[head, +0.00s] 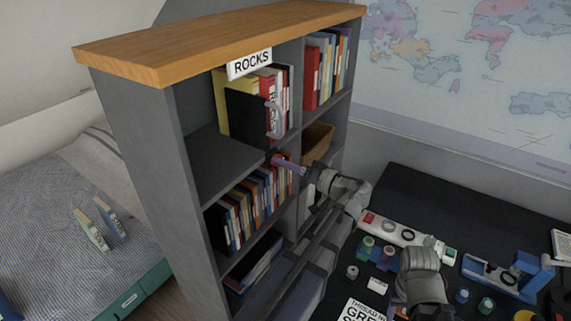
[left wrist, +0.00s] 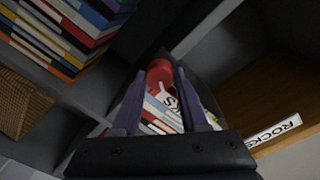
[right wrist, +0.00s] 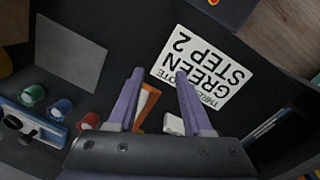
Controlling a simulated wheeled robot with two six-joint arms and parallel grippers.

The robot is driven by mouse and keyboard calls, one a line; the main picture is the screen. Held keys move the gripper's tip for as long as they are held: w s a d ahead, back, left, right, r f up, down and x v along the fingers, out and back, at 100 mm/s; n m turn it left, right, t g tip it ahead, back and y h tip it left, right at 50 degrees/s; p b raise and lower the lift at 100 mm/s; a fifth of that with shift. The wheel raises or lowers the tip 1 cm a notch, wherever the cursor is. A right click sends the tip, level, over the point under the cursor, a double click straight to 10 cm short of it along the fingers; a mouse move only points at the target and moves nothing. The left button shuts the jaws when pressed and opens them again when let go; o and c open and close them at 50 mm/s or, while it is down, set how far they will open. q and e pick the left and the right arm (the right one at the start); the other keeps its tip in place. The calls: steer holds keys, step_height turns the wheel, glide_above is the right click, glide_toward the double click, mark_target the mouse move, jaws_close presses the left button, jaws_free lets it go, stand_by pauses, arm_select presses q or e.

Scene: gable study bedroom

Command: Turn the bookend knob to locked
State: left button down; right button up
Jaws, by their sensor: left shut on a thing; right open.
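The black bookend (head: 246,116) stands upright in front of books in the compartment under the ROCKS label. My left gripper (head: 284,163) is at the lower front of this compartment, its purple fingers pointing into the shelf. In the left wrist view, a red round knob (left wrist: 160,70) sits between the fingertips of the left gripper (left wrist: 160,82), which is shut on it. The knob's setting and any lock marks cannot be read. My right gripper (right wrist: 159,76) is open and empty above the dark desk; its fingers are barely visible in the head view.
The grey bookcase (head: 140,150) has a wooden top, book rows and a wicker basket (head: 317,142). The dark desk (head: 450,205) holds several spools, a blue device (head: 510,275) and a GREEN STEP 2 card (right wrist: 208,70). A bed (head: 50,220) lies at left.

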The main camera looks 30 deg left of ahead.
steer(key=shift+r, duration=0.2)
arm_select(q)
steer(key=m, duration=1.1)
steer(key=shift+m+g, duration=0.3)
steer(key=shift+m, duration=0.1)
steer(key=shift+c, duration=2.2)
jaws_free()
steer(key=d, duration=0.7)
steer(key=shift+s+d+r+p, duration=0.15)
steer(key=shift+s+d+p, duration=0.1)
steer(key=shift+d+p, duration=0.15)
arm_select(e)
steer(key=shift+r, duration=0.15)
